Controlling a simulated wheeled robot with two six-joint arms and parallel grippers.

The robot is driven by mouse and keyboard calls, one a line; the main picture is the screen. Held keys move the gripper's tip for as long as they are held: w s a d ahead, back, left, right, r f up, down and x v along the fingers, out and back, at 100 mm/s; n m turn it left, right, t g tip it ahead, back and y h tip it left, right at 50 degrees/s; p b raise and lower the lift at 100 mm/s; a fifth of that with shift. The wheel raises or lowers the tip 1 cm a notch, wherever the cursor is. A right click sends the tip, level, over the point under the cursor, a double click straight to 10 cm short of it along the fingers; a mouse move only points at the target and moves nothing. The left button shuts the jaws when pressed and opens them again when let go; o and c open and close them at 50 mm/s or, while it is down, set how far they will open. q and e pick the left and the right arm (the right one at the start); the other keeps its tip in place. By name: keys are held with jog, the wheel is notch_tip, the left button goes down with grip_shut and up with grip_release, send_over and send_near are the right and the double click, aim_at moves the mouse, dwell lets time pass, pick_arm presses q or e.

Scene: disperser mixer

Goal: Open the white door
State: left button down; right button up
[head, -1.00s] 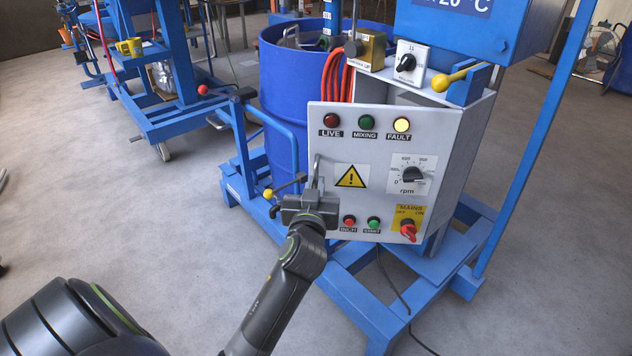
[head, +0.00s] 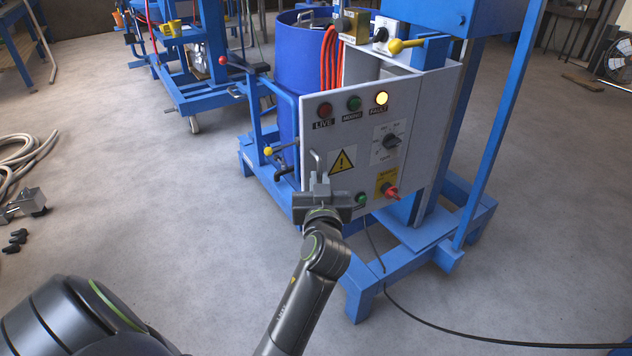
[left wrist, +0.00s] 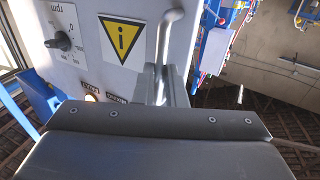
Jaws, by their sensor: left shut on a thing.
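The white door (head: 335,115) is the pale front panel of a control box on a blue machine. It carries lamps, a warning sign, a dial and a red-and-yellow mains switch. It stands ajar, its left edge swung out from the box. My left gripper (head: 320,185) is shut on the metal door handle (head: 315,160) at the panel's lower left. In the left wrist view the handle (left wrist: 166,35) rises from between the fingers (left wrist: 167,85), beside the warning sign on the door (left wrist: 85,50). My right gripper is not in view.
A blue drum (head: 300,60) stands behind the door's left edge, with a blue rail (head: 275,90) close by. The blue machine base (head: 425,225) lies below. A black cable (head: 440,325) runs across the floor. Hoses (head: 25,150) lie at the far left. Grey floor between is clear.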

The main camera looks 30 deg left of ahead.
pick_arm(q)
jog(key=shift+w+d+r, duration=0.15)
jog(key=shift+d+r, duration=0.05)
jog(key=shift+d, duration=0.45)
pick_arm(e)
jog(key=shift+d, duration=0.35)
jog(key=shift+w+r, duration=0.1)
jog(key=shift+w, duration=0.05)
pick_arm(q)
jog(key=c, duration=1.9)
grip_release()
jog(key=shift+c, duration=0.2)
jog(key=o, duration=0.4)
jog(key=shift+w+d+f, duration=0.2)
jog(key=shift+w+d, duration=0.15)
jog(key=shift+w, duration=0.1)
jog(key=shift+o, duration=0.2)
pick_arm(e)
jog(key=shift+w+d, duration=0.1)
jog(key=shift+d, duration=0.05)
pick_arm(q)
jog(key=shift+s+a, duration=0.15)
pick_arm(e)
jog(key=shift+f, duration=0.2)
pick_arm(q)
jog(key=shift+s+f, duration=0.1)
jog(key=shift+s, duration=0.05)
